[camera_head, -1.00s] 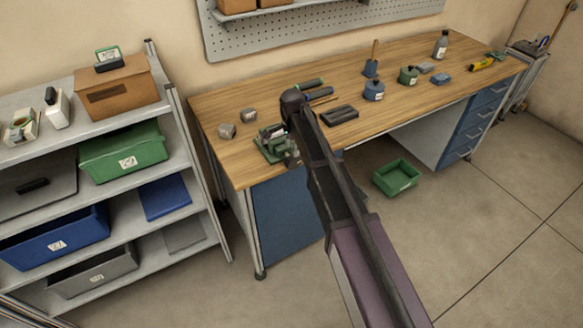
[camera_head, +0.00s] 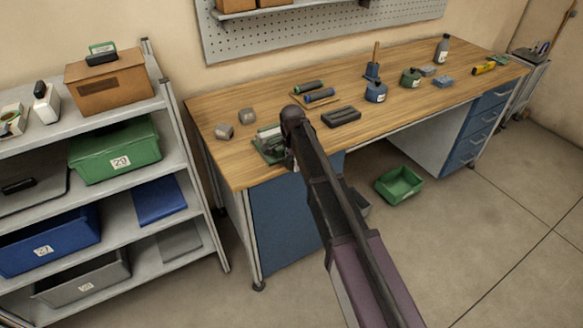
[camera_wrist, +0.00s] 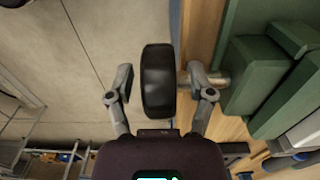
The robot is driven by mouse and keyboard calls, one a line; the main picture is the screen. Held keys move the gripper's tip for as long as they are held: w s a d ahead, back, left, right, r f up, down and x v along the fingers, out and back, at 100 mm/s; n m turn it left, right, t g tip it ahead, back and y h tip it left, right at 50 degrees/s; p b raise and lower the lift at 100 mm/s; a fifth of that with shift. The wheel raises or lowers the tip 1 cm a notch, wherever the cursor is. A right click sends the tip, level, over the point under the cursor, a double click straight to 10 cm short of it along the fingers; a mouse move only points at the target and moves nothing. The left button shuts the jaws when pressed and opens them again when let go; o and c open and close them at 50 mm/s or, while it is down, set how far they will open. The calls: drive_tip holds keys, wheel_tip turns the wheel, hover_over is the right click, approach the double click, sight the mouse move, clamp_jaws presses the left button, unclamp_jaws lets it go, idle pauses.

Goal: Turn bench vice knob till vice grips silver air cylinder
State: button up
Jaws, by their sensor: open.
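The green bench vice (camera_head: 266,152) stands at the near left edge of the workbench, partly behind my arm. In the wrist view its green body (camera_wrist: 258,72) fills the right side. A short silver shaft runs left from it to a thick black knob (camera_wrist: 158,80). My gripper (camera_wrist: 163,84) is open, with one finger on each side of the knob and a visible gap at the left. The right finger overlaps the shaft; contact is unclear. A pale silvery piece (camera_head: 268,134) shows at the vice top, perhaps the air cylinder; whether the jaws touch it is hidden.
Two grey blocks (camera_head: 224,131) lie left of the vice. A green bin (camera_head: 399,185) is on the floor. A shelf rack (camera_head: 190,165) stands left of the bench (camera_head: 420,60).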

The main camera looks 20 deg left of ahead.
drive_tip(key=shift+f, duration=0.3)
clamp_jaws()
